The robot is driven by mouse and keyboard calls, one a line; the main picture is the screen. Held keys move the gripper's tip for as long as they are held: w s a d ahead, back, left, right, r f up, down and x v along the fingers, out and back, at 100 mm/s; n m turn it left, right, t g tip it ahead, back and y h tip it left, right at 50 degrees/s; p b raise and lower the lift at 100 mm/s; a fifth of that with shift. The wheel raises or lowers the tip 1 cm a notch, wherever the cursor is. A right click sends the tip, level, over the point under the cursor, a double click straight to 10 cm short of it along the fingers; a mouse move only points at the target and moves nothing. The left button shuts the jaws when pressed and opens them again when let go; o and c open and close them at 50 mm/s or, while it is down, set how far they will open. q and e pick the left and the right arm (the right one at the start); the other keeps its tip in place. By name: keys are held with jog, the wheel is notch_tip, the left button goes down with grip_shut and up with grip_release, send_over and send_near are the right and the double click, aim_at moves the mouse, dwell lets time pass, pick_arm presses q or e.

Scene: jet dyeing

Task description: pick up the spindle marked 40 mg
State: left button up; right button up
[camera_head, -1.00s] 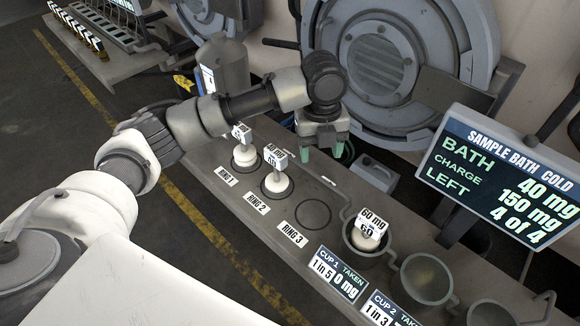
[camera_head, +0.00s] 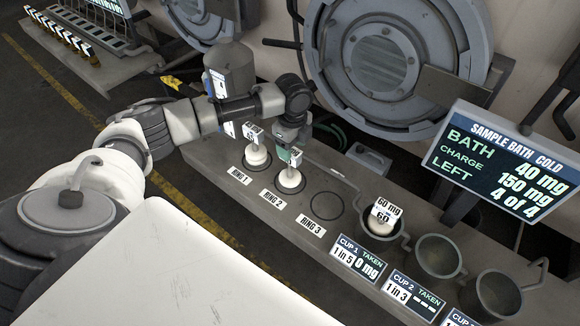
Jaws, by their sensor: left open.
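The spindle on ring 2 (camera_head: 290,178) is a white round body with a tag on top. Its tag is largely hidden by my gripper now; in the earlier view it seems to read 40 mg. My left gripper (camera_head: 291,149) is open, its green fingertips down at the tag of the ring 2 spindle. I cannot tell whether they touch it. A similar spindle stands on ring 1 (camera_head: 257,155), its tag too small to read. A spindle marked 60 mg (camera_head: 380,223) sits in cup 1 (camera_head: 399,240). My right gripper is not in view.
Ring 3 (camera_head: 326,205) is empty. Cup 2 (camera_head: 438,257) and another cup (camera_head: 492,296) stand to the right. The sample bath screen (camera_head: 505,163) reads 40 mg, charge 150 mg, left 4 of 4. A grey canister (camera_head: 231,72) stands behind my arm.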

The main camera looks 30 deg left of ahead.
aim_at(290, 167)
pick_arm(q)
jog(key=f, duration=0.2)
jog(key=f+p, duration=0.1)
jog(key=f, duration=0.1)
jog(key=shift+s+a+f, duration=0.1)
jog(key=shift+a, duration=0.15)
jog(key=shift+c, duration=0.4)
grip_shut()
